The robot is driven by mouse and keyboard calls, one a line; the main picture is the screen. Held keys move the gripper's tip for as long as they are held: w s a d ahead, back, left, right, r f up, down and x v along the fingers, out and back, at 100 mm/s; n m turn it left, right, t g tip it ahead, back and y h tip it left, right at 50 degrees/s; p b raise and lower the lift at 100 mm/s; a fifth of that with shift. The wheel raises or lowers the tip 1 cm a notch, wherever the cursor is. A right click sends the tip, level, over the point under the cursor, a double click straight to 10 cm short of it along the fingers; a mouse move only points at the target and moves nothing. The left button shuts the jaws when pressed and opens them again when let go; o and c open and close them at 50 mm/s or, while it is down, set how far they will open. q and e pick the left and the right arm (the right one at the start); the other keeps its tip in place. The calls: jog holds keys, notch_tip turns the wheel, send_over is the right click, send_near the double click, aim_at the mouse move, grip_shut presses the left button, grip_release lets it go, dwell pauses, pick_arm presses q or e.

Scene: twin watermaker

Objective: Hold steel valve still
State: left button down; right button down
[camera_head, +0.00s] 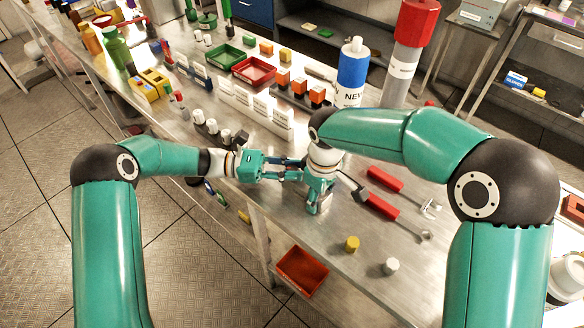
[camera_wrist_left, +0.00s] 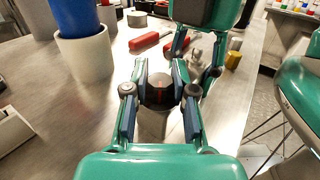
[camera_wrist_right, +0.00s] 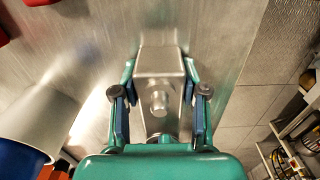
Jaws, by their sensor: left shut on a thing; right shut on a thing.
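The steel valve is a grey metal block with a short round stem (camera_wrist_right: 160,68). In the right wrist view it lies between the two fingers of my right gripper (camera_wrist_right: 162,115), which is shut on it low over the bench. In the head view my right gripper (camera_head: 318,198) points down and mostly hides the valve. My left gripper (camera_head: 298,172) reaches in from the left beside it. In the left wrist view my left gripper is shut on a dark round part (camera_wrist_left: 159,88). I cannot tell whether that part belongs to the valve.
Two red-handled tools (camera_head: 384,180) lie right of the grippers. A yellow cylinder (camera_head: 352,244) and a pale cylinder (camera_head: 390,267) stand near the front edge. A blue and white cartridge (camera_head: 352,72) stands behind. A red bin (camera_head: 302,270) sits below the bench edge.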

pick_arm(q)
jog(key=shift+s+m+g, duration=0.1)
jog(key=shift+m+g, duration=0.5)
jog(key=shift+g, duration=0.3)
jog(key=c, duration=0.9)
grip_release()
jog(key=shift+w+a, duration=0.15)
jog(key=shift+a, duration=1.1)
jog(key=shift+w+a, duration=0.2)
jog(key=shift+a, duration=1.05)
jog(key=shift+w+a, duration=0.15)
jog(key=shift+a, duration=1.1)
jog(key=shift+c, duration=0.4)
